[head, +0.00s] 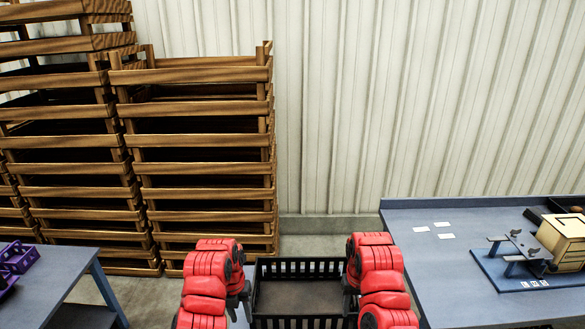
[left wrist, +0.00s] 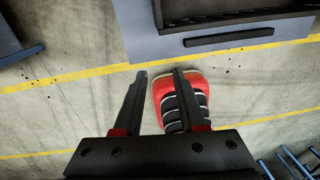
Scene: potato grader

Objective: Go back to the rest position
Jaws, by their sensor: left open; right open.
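My left gripper (head: 240,301) hangs at the end of its red arm, at the left side of a black slatted crate in the head view. In the left wrist view its two dark fingers (left wrist: 160,75) are apart, with nothing held between them. My right gripper (head: 350,299) hangs at the crate's right side, mostly hidden by its red arm. I see nothing held in it. Both arms point down, roughly level with each other.
The empty-looking black crate (head: 299,268) lies between my arms. Stacked wooden crates (head: 200,140) stand at back left. A blue table (head: 440,275) at right carries white cards and a small wooden box (head: 563,236). Another table (head: 62,272) at left holds purple racks (head: 18,257).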

